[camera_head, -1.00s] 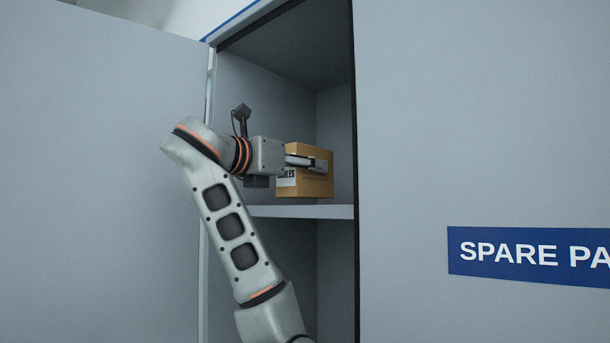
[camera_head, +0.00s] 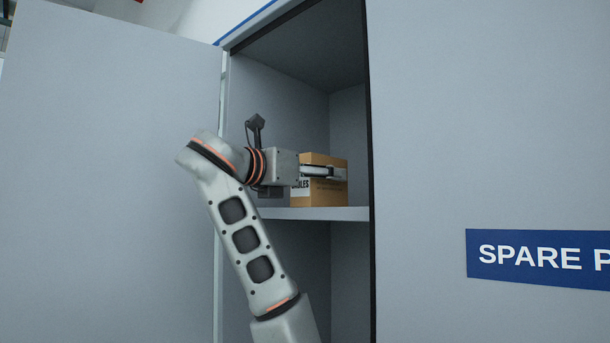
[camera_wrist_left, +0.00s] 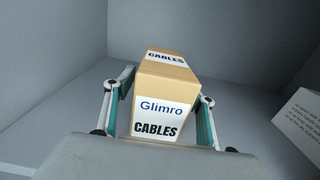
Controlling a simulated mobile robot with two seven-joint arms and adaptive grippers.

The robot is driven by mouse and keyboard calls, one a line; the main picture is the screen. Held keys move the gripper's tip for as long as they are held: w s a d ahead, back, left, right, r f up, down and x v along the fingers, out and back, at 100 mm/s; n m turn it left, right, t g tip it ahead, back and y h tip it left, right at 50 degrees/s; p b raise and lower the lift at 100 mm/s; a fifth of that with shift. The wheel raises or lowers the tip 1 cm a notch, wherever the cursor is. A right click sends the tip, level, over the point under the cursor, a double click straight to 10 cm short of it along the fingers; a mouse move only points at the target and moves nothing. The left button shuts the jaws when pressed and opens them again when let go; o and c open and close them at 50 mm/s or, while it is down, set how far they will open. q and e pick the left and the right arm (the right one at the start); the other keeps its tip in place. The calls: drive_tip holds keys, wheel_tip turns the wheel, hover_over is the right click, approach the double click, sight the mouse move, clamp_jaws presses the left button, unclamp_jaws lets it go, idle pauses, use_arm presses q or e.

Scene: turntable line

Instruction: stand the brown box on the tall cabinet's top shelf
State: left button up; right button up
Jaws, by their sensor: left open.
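The brown box (camera_head: 325,192), with white labels reading "CABLES", is upright inside the tall cabinet, at the top shelf (camera_head: 310,214) in the head view. Its base appears to rest on the shelf board near the front edge. My left gripper (camera_head: 336,174) reaches in from the left at the box's upper half. In the left wrist view the box (camera_wrist_left: 165,95) stands between the two fingers of my left gripper (camera_wrist_left: 166,90). The fingers are open, one on each side and close to the box. My right gripper is not in view.
The open cabinet door (camera_head: 110,150) stands left of my arm. The closed front with a blue sign (camera_head: 540,255) is on the right. Free space shows above the box. A pale printed panel (camera_wrist_left: 300,120) is at the right in the wrist view.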

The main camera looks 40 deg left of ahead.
use_arm(q)
drive_tip(key=s+a+b, duration=0.1)
drive_tip(key=s+b, duration=0.2)
drive_tip(key=s, duration=0.9)
idle(0.5)
